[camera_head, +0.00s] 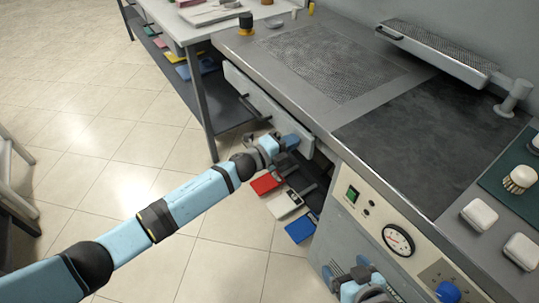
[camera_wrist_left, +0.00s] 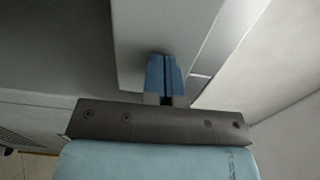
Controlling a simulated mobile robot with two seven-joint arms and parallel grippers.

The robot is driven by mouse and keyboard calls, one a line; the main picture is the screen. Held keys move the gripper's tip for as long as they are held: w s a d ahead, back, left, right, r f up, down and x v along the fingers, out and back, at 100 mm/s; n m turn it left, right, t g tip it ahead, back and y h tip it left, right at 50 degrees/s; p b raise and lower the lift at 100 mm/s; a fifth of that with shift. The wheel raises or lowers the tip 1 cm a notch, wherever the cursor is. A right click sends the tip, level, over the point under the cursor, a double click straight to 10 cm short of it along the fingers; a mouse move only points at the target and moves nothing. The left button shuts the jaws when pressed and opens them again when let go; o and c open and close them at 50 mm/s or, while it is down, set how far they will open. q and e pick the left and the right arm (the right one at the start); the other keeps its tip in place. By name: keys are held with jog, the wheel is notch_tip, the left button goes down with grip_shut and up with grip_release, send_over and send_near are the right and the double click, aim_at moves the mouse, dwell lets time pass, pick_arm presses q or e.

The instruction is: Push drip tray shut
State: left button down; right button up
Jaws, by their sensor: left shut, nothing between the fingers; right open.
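The drip tray (camera_head: 262,100) is a long grey drawer front with a dark handle, under the edge of the steel counter. Its front appears to stand slightly out from the cabinet; the exact gap is hard to tell. My left gripper (camera_head: 290,141) is shut and empty at the right end of the tray front. In the left wrist view its closed blue fingertips (camera_wrist_left: 165,60) overlap a grey panel (camera_wrist_left: 150,25); I cannot tell for sure whether they touch it. My right gripper (camera_head: 352,268) is open and empty, low in front of the control panel.
The cabinet's control panel (camera_head: 372,215) has a green switch, a gauge (camera_head: 398,239) and a blue knob (camera_head: 448,292). Red (camera_head: 265,183), white and blue (camera_head: 300,228) items lie low beneath the tray. A white table (camera_head: 195,30) stands at the left. The tiled floor in front is clear.

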pick_arm(q)
jog(key=x, duration=0.2)
jog(key=shift+w+d, duration=0.2)
jog(key=shift+d, duration=0.1)
jog(key=shift+r, duration=0.25)
pick_arm(e)
jog(key=shift+a+r, duration=0.1)
jog(key=shift+a, duration=0.05)
pick_arm(q)
jog(key=shift+r, duration=0.1)
pick_arm(e)
jog(key=shift+s, duration=0.1)
